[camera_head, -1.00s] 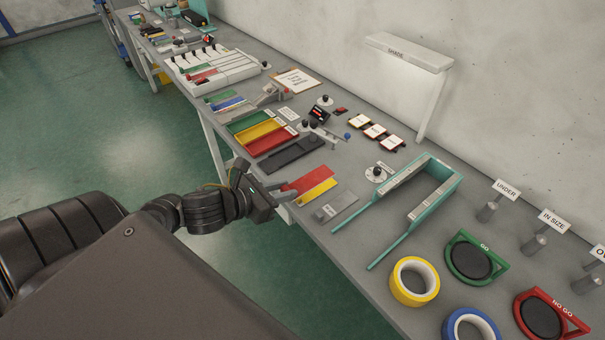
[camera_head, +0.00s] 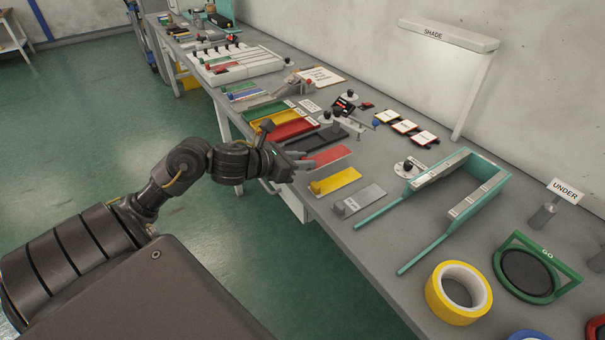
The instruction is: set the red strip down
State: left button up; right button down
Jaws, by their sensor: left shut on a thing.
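The red strip (camera_head: 328,157) is a flat bar near the front edge of the bench, in the middle of the head view. My left gripper (camera_head: 301,162) reaches in from the left and is shut on the strip's left end. The strip extends from the fingers to the right, close over the bench; whether it touches the surface I cannot tell. The gripped end is partly hidden by the fingers. My right gripper is not in view.
A yellow strip (camera_head: 338,180) and a grey strip (camera_head: 363,198) lie just nearer than the red one. A dark tray (camera_head: 318,139) and a red tray (camera_head: 293,130) sit beyond it. A teal frame (camera_head: 410,203) and a yellow tape roll (camera_head: 436,292) are at right.

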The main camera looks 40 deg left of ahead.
aim_at(302, 179)
pick_arm(q)
jog(key=shift+w+a+f, duration=0.25)
jog(key=shift+w+f, duration=0.05)
jog(key=shift+f, duration=0.05)
jog(key=shift+w+a+f, duration=0.1)
jog(key=shift+w+f, duration=0.05)
jog(key=shift+f, duration=1.7)
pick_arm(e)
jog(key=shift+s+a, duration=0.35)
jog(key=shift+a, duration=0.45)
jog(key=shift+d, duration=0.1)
pick_arm(q)
jog(key=shift+f, duration=0.2)
jog(key=o, duration=1)
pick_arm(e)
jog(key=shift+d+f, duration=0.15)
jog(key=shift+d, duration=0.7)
